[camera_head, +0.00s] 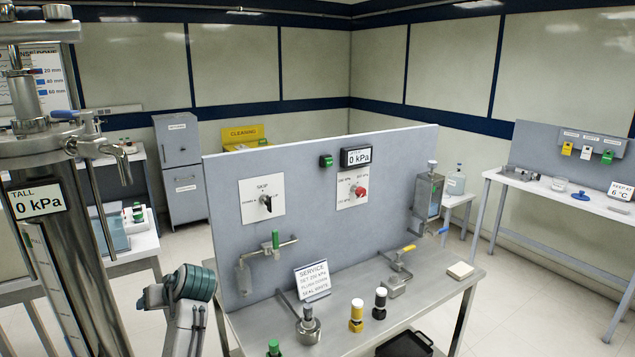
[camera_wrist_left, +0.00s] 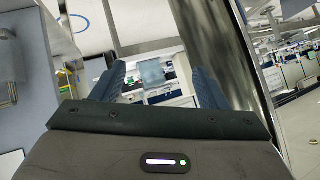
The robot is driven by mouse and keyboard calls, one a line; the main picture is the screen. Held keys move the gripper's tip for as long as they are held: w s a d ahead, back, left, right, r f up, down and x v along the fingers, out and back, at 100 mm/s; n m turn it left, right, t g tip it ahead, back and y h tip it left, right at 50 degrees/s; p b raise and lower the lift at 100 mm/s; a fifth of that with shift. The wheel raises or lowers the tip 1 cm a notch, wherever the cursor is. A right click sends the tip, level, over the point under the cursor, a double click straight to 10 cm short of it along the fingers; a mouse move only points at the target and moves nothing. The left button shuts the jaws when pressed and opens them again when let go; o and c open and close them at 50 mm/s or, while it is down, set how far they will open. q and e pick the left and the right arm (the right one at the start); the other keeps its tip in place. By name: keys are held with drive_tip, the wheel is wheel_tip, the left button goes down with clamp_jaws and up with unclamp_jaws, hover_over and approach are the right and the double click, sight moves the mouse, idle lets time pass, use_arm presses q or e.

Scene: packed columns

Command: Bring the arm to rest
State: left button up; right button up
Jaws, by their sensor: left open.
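My left gripper shows in the left wrist view (camera_wrist_left: 157,70). Its two blue fingers stand apart, and nothing is held between them. Only background shows through the gap, with a grey-blue panel and white benches some way off. In the head view part of my arm, grey with teal ribbed parts, rises at the bottom left of centre, in front of the workbench (camera_head: 440,300). I cannot make out the fingertips there. My right gripper is in neither view.
A tall steel column (camera_head: 75,265) with a "TALL 0 kPa" label (camera_head: 36,200) stands close at the left. The bench carries a grey panel (camera_head: 310,230), a service sign (camera_head: 313,281), a yellow bottle (camera_head: 356,316) and a black bottle (camera_head: 380,303). Floor is open at right.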

use_arm(q)
drive_tip(key=s+d+f+m+h, duration=0.3)
drive_tip(key=s+f, duration=1.3)
drive_tip(key=s, duration=0.2)
drive_tip(key=s+d+f+m+g+h, duration=0.1)
drive_tip(key=s+d+m+h, duration=0.15)
drive_tip(key=s, duration=0.95)
drive_tip(key=s+d+f+m+g+h, duration=0.1)
drive_tip(key=s+d+f+m+h, duration=0.15)
drive_tip(key=s, duration=0.95)
wheel_tip(320, 180, down, 36)
drive_tip(key=a+n+g+b, duration=0.1)
drive_tip(key=a+b, duration=0.1)
drive_tip(key=b, duration=0.4)
drive_tip(key=s+f+b, duration=0.2)
drive_tip(key=s+f, duration=0.7)
drive_tip(key=f, duration=0.2)
drive_tip(key=s+a+f+g+b, duration=0.1)
drive_tip(key=s+f+b, duration=0.1)
drive_tip(key=s+f, duration=0.7)
wheel_tip(320, 180, down, 3)
drive_tip(key=shift+s+f+b, duration=0.1)
drive_tip(key=shift+s+b, duration=0.1)
drive_tip(key=shift+b, duration=0.15)
drive_tip(key=shift+s, duration=0.3)
drive_tip(key=shift+c, duration=0.2)
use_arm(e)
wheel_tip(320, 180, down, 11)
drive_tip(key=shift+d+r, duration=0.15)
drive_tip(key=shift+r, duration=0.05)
